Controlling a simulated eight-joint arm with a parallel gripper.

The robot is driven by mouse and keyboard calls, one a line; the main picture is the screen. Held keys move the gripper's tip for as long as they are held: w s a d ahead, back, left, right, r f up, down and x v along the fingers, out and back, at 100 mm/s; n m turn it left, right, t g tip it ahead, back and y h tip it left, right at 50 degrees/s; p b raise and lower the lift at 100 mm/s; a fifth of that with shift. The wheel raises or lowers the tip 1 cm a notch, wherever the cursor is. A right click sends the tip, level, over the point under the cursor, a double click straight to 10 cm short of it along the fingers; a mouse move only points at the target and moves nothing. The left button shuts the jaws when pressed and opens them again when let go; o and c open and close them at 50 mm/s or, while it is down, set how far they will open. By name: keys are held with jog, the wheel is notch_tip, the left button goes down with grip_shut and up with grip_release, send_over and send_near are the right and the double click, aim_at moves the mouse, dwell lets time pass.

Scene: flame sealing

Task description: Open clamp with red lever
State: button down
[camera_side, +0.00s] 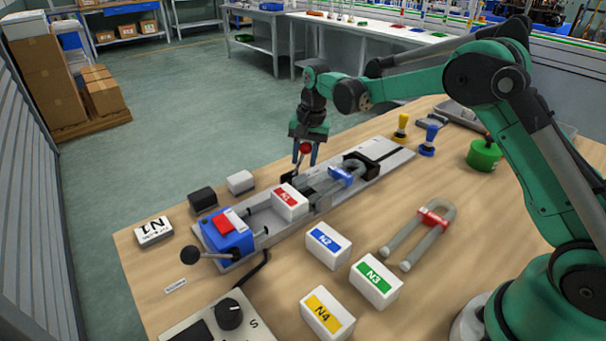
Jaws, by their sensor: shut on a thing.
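My gripper (304,155) points down over the long metal fixture (385,155). The lever's lower shaft runs down to the clamp (318,185) on the fixture. The fingers and the small size of the view hide part of the clamp, so I cannot tell whether its jaw is open or shut. A blue-banded part (343,176) lies in the fixture just right of the clamp.
A white block marked N1 (289,203) sits at the fixture. Blocks N2 (322,244), N3 (374,279) and N4 (327,313) stand in front. A red-banded U-shaped tube (434,217) lies at right. A blue unit with a red top (228,234) ends the fixture at left.

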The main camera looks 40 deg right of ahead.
aim_at(294, 171)
jog(key=h, duration=0.1)
jog(key=a+h, duration=0.1)
jog(key=h, duration=0.1)
jog(key=shift+a+r, duration=0.25)
jog(key=shift+r, duration=0.15)
jog(key=a+h, duration=0.1)
jog(key=h, duration=0.1)
jog(key=shift+a+r+h, duration=0.15)
jog(key=shift+a+h, duration=0.05)
jog(key=shift+h, duration=0.2)
jog(key=a+h, duration=0.1)
jog(key=h, duration=0.2)
jog(key=shift+a+h, duration=0.3)
jog(key=shift+a, duration=0.05)
jog(key=shift+a+h, duration=0.55)
jog(key=shift+h, duration=0.75)
jog(key=shift+f, duration=0.2)
jog(key=shift+n, duration=0.3)
jog(key=c, duration=0.5)
grip_release()
jog(key=shift+c, duration=0.2)
jog(key=shift+a, duration=0.1)
